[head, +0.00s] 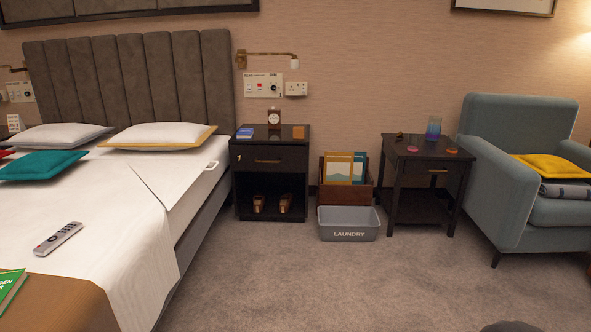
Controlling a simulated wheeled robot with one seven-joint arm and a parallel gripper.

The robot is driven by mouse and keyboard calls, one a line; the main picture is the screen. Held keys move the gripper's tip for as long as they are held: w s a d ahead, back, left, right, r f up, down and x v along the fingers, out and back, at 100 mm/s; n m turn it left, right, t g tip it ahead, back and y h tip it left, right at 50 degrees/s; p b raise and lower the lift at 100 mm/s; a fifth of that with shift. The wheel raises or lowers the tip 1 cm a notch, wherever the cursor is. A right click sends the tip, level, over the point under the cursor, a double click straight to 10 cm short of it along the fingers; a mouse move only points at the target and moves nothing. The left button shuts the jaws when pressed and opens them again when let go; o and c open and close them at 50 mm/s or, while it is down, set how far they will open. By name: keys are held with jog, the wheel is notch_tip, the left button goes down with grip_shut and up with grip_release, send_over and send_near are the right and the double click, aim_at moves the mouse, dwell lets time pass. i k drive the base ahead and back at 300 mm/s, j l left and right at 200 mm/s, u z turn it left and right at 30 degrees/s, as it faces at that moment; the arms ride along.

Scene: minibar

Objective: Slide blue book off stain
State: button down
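A bluish-green booklet (360,166) stands upright in a brown wooden box (332,198) beside the nightstand. My gripper is not in view.
A small clock (274,118) and an orange-brown block (298,132) share the nightstand top. A grey laundry basket (348,224), a dark side table (427,149) and a blue-grey armchair (512,130) stand to the right. The bed (110,240) fills the left.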

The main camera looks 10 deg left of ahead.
aim_at(243, 134)
jog(key=i+j+u, duration=0.15)
jog(key=i+u, duration=0.15)
jog(key=i, duration=0.5)
jog(key=i+u, duration=0.35)
jog(key=i, duration=0.4)
jog(key=i+l+u, duration=0.3)
jog(key=i, duration=0.45)
jog(key=i+j, duration=0.1)
jog(key=i, duration=0.4)
jog(key=i+j+z, duration=0.1)
jog(key=i, duration=0.45)
jog(key=i+j+z, duration=0.1)
jog(key=i, duration=0.4)
jog(key=i+j, duration=0.25)
jog(key=i, duration=0.3)
